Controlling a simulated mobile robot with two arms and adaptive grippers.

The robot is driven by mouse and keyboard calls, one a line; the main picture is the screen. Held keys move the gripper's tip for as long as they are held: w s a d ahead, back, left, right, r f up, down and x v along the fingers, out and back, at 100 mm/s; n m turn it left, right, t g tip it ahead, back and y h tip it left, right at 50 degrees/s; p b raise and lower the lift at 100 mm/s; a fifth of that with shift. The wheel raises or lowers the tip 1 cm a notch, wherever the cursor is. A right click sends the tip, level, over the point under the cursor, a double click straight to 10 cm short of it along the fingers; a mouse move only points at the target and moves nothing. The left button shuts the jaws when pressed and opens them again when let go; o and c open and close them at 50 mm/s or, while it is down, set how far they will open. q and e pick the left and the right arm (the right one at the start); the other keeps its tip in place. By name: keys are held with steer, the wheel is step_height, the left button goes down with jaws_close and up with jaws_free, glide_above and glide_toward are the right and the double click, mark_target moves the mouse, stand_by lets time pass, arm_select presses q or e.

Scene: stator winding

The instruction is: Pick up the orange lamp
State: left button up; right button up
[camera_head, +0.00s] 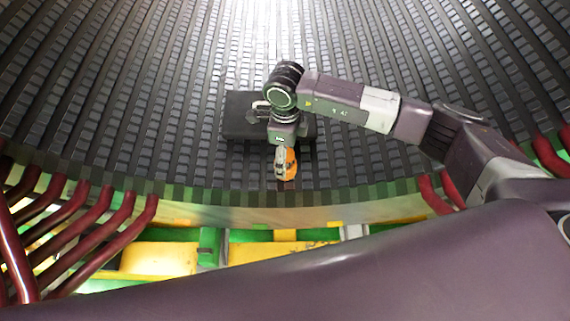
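The orange lamp (291,167) is a small orange thing near the lower edge of the dark ribbed surface, at the centre of the picture. My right arm comes in from the right, and its gripper (281,165) points down the picture at the lamp. The gripper's fingers overlap the lamp's left part and hide some of it. The fingers are too small here to tell whether they are closed on the lamp or only beside it. My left gripper is not in view.
A flat black box (239,118) lies on the ribbed stator surface (130,120), partly behind my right wrist. Dark red curved bars (105,245) stand at the lower left, with more at the right. Yellow and green parts (160,258) lie below the stator's edge. The ribbed surface left of the box is clear.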

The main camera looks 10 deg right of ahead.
step_height(320, 180, down, 6)
steer(key=shift+w+f+p, duration=0.15)
steer(key=shift+f+p, duration=0.1)
steer(key=shift+p, duration=0.4)
steer(key=shift+c, duration=0.2)
steer(key=c, duration=1.2)
steer(key=shift+r, duration=0.1)
steer(key=shift+c, duration=0.8)
steer(key=shift+r, duration=0.1)
